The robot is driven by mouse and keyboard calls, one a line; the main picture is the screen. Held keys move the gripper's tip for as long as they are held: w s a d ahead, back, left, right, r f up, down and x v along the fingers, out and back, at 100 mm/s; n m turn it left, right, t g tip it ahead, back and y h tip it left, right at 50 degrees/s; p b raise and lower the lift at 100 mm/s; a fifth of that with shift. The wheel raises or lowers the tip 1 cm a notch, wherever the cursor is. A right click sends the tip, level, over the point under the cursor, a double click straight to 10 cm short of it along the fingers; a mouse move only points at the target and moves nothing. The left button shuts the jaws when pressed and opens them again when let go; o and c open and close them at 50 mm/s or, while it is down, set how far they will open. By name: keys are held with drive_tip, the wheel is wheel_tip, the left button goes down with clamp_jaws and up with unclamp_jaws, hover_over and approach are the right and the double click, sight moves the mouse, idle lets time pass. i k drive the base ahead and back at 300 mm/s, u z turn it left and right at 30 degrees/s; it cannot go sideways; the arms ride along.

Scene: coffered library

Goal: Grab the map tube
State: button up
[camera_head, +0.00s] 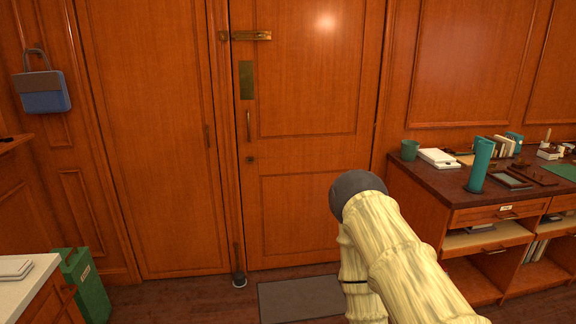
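A tall teal cylinder (481,165), which looks like the map tube, stands upright near the left end of the desk (440,185) on the right. It stands close to the desk's front edge, and its whole near side is visible. My arm, in a cream wrinkled cover with a dark grey rounded end, rises at the lower middle, left of the desk. My gripper is not in view, so its state and its distance from the tube do not show.
A green cup (409,150), white box (438,158), dark tray (534,173) and upright books (497,146) share the desk. Open shelves and drawers lie below. A closed door (310,120) and floor mat (300,299) are ahead. A green bin (86,287) stands lower left.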

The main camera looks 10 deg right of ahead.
sight(484, 149)
drive_tip(key=i, duration=1.55)
drive_tip(key=z, duration=3.05)
drive_tip(key=i, duration=2.05)
drive_tip(key=u, duration=2.85)
